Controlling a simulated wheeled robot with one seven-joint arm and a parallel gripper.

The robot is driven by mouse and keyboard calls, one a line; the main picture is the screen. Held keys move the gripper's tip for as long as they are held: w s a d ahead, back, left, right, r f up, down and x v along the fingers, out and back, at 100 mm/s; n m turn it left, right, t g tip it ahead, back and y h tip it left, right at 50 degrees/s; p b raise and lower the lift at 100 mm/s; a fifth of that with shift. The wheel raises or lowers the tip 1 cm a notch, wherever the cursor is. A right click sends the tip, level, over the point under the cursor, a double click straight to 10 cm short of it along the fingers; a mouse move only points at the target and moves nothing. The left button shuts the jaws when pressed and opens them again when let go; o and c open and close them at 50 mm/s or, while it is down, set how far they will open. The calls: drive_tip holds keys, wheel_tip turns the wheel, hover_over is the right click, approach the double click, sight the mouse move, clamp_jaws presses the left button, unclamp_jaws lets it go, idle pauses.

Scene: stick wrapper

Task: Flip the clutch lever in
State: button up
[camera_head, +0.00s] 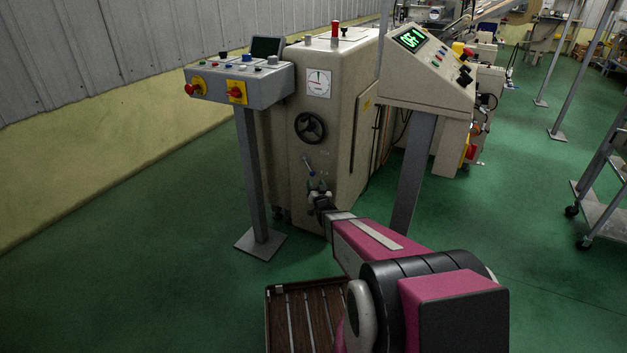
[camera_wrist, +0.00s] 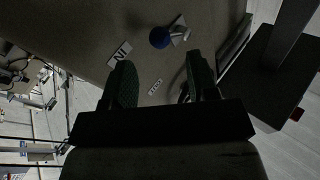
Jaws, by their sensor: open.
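The clutch lever (camera_head: 308,165) is a short metal lever with a blue knob on the front of the beige machine (camera_head: 345,120), below the black handwheel. In the wrist view the blue ball knob (camera_wrist: 160,37) lies just beyond the fingertips, roughly between their lines, with its silver shaft running right to a mounting plate. A label reading "IN" (camera_wrist: 119,53) is left of the knob. My gripper (camera_head: 319,192) is close to the machine front, just below the lever. In the wrist view its two dark fingers (camera_wrist: 160,60) are apart, with nothing visible between them.
A black handwheel (camera_head: 310,127) and a round gauge (camera_head: 318,83) sit above the lever. A button box on a post (camera_head: 241,84) stands left, and a sloped control panel (camera_head: 426,85) right. A slatted brown tray (camera_head: 303,318) is at the bottom. Green floor is free at left.

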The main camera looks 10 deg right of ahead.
drive_tip(key=v, duration=0.4)
drive_tip(key=shift+s+d, duration=0.1)
drive_tip(key=shift+s, duration=0.25)
drive_tip(key=s+r+n+g+h, duration=0.1)
drive_tip(key=s+r+g, duration=0.3)
drive_tip(key=s+g, duration=0.6)
drive_tip(key=s+r+g, duration=0.5)
drive_tip(key=s+g, duration=0.5)
drive_tip(key=s, duration=0.6)
drive_tip(key=shift+s+a+n+h, duration=0.2)
drive_tip(key=shift+s+n+h, duration=0.15)
drive_tip(key=shift+n+h, duration=0.05)
